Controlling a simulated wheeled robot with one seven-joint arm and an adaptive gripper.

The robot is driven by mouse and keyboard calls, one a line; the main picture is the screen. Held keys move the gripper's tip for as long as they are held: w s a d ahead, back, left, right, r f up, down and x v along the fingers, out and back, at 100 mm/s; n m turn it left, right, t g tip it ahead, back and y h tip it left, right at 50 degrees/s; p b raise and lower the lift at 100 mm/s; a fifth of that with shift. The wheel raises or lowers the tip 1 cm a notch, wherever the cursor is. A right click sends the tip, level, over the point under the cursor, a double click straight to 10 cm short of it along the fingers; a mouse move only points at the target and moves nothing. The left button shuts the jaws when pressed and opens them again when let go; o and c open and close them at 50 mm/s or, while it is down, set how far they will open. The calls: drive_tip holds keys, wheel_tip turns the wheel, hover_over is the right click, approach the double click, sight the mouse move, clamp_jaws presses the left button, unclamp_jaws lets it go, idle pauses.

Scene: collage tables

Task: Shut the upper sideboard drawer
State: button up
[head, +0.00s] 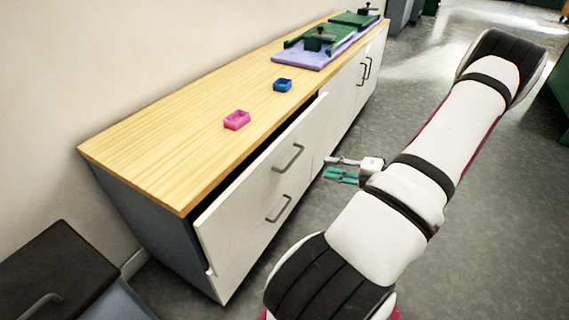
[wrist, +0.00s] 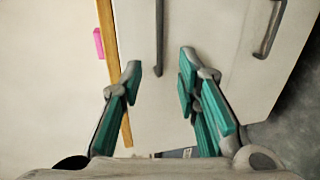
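The upper sideboard drawer (head: 262,163) stands partly open in the head view, its white front out from the cabinet with a dark gap behind its top edge. Its grey bar handle (head: 288,158) also shows in the wrist view (wrist: 159,38). A second handle (head: 279,208) sits below it, at the right of the wrist view (wrist: 269,30). My gripper (head: 335,168) is open and empty, out in front of the sideboard. In the wrist view its teal-padded fingers (wrist: 161,68) are apart, with the upper handle seen between them; I cannot tell the distance to it.
The wooden sideboard top (head: 150,145) bears a pink box (head: 236,120), a blue box (head: 282,85) and green clamp-topped boards on a purple mat (head: 290,60). A dark cabinet (head: 60,265) stands at the lower left.

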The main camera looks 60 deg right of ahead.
sight(294, 158)
drive_tip(key=b+x, duration=0.4)
drive_tip(key=x, duration=0.9)
drive_tip(key=shift+w+a+b, duration=0.1)
drive_tip(key=shift+w+b, duration=0.2)
drive_tip(key=shift+b, duration=0.1)
clamp_jaws()
